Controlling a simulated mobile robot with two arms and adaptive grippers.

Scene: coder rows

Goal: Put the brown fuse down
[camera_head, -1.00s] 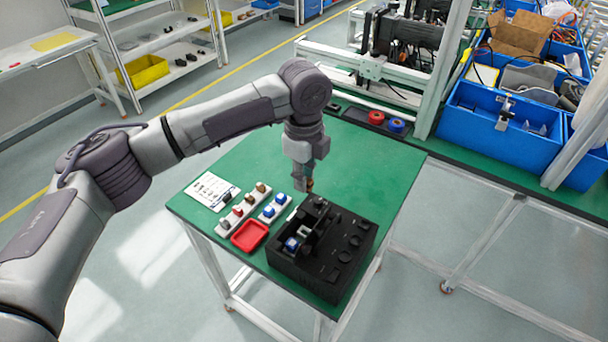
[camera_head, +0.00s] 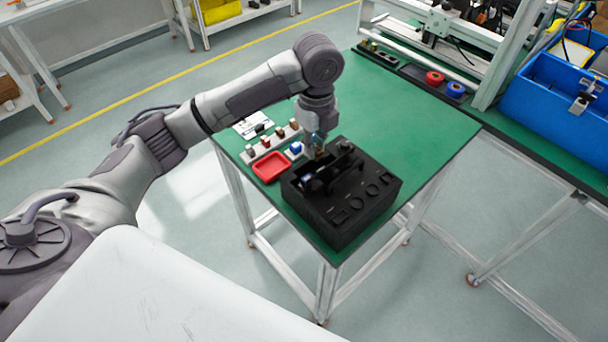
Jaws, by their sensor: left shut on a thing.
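My left gripper (camera_head: 318,146) points down over the back edge of the black box (camera_head: 352,212). It is shut on a small brown fuse (camera_head: 320,154), mostly hidden by the fingers and small in the picture. The fuse is at the box's open compartment area; I cannot tell whether it touches the box. The box stands on the green table (camera_head: 410,130) and has several round and square recesses on its right part. My right gripper is out of view.
Left of the box are a red tray (camera_head: 270,167), a pale rack (camera_head: 265,151) with several small coloured fuses, a blue fuse (camera_head: 296,148) and a white sheet (camera_head: 254,124). Red (camera_head: 434,77) and blue (camera_head: 455,88) rolls lie at the back. The table's right side is clear.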

